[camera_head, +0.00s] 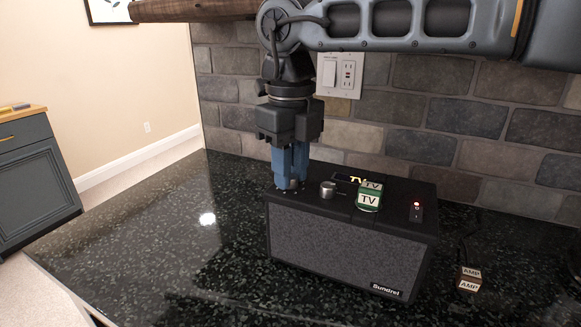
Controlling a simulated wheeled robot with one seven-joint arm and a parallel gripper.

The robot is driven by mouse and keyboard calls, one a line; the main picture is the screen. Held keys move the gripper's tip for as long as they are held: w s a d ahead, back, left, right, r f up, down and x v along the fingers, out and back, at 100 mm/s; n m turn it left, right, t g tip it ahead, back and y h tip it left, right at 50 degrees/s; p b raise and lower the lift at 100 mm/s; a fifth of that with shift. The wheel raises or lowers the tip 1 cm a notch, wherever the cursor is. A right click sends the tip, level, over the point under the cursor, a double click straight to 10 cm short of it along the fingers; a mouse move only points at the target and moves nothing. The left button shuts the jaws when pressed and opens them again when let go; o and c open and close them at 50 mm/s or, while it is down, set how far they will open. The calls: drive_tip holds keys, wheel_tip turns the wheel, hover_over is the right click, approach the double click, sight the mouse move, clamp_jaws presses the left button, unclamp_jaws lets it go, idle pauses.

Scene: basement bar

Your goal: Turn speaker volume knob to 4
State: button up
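A black speaker (350,246) with a grey mesh front and the name "Sundrel" stands on the dark countertop. Its top carries a silver knob (328,189) left of the middle. My gripper (290,184) points straight down over the left end of the speaker top, left of this knob. Its blue fingers reach down to the top surface. Something silvery shows at the fingertips, perhaps a second knob. The fingers mostly hide it, so I cannot tell whether they touch or clasp it. No dial numbers are readable.
A green-edged block labelled "TV" (369,197) sits on the speaker top. A small "AMP" block (469,279) is at the right on the counter. The counter's left is clear.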

drive_tip(key=o, duration=0.4)
drive_tip(key=shift+r, duration=0.1)
wheel_tip(320, 180, up, 8)
drive_tip(key=shift+f+b, duration=0.15)
drive_tip(key=shift+b, duration=0.2)
